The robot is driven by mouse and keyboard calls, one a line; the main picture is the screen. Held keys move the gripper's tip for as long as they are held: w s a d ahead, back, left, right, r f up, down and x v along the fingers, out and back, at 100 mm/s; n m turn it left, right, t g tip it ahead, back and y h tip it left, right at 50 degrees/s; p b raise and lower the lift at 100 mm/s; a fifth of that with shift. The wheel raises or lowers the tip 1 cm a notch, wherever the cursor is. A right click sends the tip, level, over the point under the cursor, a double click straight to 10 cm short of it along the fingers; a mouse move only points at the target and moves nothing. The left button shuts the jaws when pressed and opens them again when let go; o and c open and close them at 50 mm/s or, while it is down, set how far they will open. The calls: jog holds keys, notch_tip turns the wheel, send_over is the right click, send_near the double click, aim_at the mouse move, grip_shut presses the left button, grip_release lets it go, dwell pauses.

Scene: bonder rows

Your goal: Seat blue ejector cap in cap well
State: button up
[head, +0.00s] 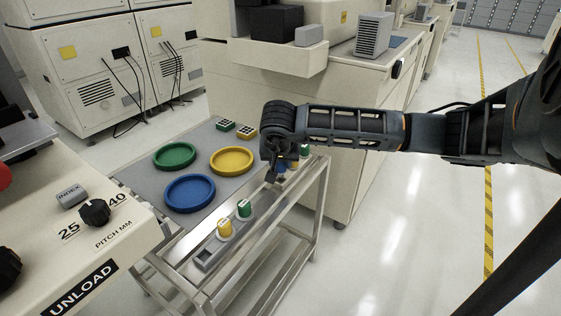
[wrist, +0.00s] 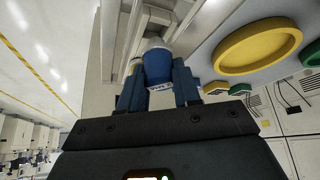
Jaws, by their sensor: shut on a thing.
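My gripper (wrist: 158,82) is shut on the blue ejector cap (wrist: 157,66), which shows between the two fingers in the wrist view, with a pale grey end. In the head view my gripper (head: 273,179) points down over the right side of the cart, and the held cap is mostly hidden there. A yellow cap (head: 225,228) and a green cap (head: 244,208) stand upright in a grey rack (head: 207,256) at the cart's near edge. I cannot make out the cap well for certain, nor whether the blue cap touches anything.
Blue (head: 190,193), yellow (head: 232,161) and green (head: 174,156) round dishes lie on the grey cart top (head: 205,137). More green and yellow caps (head: 293,163) stand just right of my gripper. A cream machine panel (head: 130,235) stands at left. The right floor is clear.

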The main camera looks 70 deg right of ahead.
aim_at(280, 166)
jog(key=shift+f+b, duration=0.8)
jog(key=shift+f, duration=0.2)
jog(key=shift+f, duration=0.15)
jog(key=shift+f+b, duration=0.3)
jog(key=shift+b, duration=0.2)
jog(key=o, duration=1.1)
jog(key=p+v, duration=0.1)
jog(key=v, duration=0.7)
